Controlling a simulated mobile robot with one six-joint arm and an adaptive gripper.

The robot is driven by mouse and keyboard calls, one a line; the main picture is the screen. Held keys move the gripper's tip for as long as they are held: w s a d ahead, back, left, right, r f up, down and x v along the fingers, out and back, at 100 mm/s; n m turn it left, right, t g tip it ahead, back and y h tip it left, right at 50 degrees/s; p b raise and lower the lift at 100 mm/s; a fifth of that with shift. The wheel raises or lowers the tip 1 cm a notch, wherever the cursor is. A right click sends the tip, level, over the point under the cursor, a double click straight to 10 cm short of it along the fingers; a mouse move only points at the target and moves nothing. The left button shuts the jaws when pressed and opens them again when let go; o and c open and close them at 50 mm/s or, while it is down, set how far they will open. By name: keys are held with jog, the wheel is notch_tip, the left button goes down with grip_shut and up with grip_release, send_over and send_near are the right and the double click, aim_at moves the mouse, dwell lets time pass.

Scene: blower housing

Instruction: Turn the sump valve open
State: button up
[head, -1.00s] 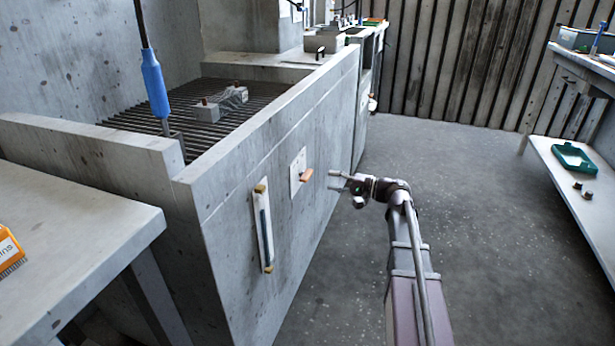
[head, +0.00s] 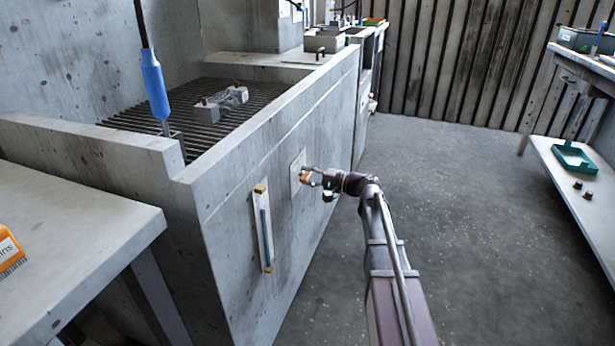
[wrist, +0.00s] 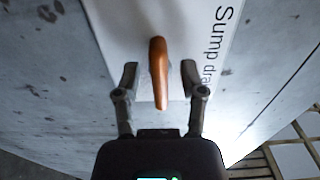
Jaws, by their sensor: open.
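The sump valve has an orange lever handle (wrist: 158,72) on a white plate (wrist: 118,35) lettered "Sump dra…", the rest of the label being out of view. In the head view the handle (head: 305,177) shows small at the front wall of the concrete basin, partly covered by my gripper (head: 312,177). In the wrist view my gripper (wrist: 158,82) is open, with one finger on each side of the handle. Gaps show between the handle and both fingers. The handle points lengthwise toward my palm in that view.
A sight tube (head: 263,228) with brass ends is on the same wall, left of the valve. A bench (head: 70,225) stands at the left, and a shelf (head: 580,205) with a green tray (head: 573,158) at the right. The floor (head: 450,220) between is clear.

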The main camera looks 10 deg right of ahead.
grip_shut()
jog(key=shift+n, duration=0.4)
jog(key=n, duration=0.7)
jog(key=shift+n, duration=0.4)
jog(key=n, duration=0.4)
jog(key=shift+n, duration=0.3)
jog(key=n, duration=0.4)
jog(key=shift+n, duration=0.4)
